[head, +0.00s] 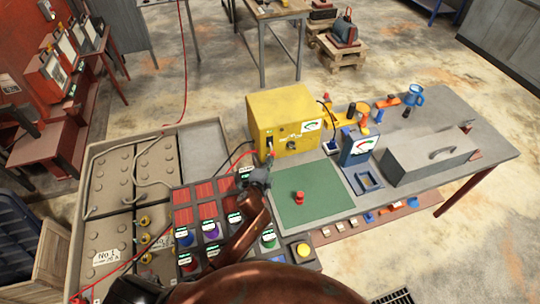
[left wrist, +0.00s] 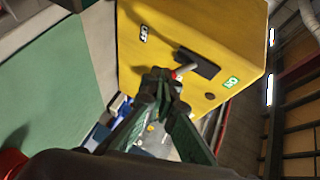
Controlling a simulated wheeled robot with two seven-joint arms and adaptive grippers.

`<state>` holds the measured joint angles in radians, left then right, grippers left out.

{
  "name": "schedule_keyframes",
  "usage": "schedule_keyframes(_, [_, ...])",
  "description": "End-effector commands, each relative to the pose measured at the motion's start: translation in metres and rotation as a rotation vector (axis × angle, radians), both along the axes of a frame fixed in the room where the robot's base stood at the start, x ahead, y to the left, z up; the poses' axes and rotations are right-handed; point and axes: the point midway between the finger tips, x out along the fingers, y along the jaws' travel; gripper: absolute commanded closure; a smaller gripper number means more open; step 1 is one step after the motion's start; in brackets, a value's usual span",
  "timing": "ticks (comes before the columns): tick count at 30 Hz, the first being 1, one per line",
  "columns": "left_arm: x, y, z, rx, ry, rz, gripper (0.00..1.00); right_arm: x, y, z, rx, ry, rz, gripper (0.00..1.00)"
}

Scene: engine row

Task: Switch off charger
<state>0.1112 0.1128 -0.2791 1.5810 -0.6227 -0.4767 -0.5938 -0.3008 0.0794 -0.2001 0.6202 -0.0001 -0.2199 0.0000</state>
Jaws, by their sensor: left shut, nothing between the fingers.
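The charger is a yellow box (head: 283,112) at the back left of the table, with a meter on its front. The left wrist view shows its yellow face (left wrist: 190,25) close up. A grey lever with a red tip (left wrist: 174,74) stands out from a dark plate (left wrist: 198,64), between a dark OFF label (left wrist: 143,33) and a green ON label (left wrist: 231,82). My left gripper (head: 270,158) is shut and empty, in front of the charger's left part. Its fingertips (left wrist: 160,76) are close beside the lever's red tip; I cannot tell whether they touch. My right gripper is not in view.
A green mat (head: 315,205) with a red knob lies right of my left arm. A panel of coloured buttons (head: 185,237) is at the left. A blue meter (head: 358,146) and a grey toolbox (head: 430,155) stand further right. Cables run left of the charger.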

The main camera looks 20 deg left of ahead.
Motion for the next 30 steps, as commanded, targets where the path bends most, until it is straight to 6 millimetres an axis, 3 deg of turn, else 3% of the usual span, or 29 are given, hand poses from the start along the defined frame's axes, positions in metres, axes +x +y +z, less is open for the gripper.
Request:
schedule_keyframes(5, [-0.006,-0.002,0.005,-0.001,0.000,-0.002,1.00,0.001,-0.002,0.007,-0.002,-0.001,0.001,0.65])
schedule_keyframes(11, [-0.030,-0.008,0.017,0.000,0.000,-0.012,1.00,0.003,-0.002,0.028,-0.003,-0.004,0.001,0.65])
schedule_keyframes(21, [-0.099,-0.008,0.032,-0.001,0.000,-0.010,1.00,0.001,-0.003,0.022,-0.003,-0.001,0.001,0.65])
schedule_keyframes(30, [-0.121,-0.009,0.039,0.000,0.000,-0.011,1.00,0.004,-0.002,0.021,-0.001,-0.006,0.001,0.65])
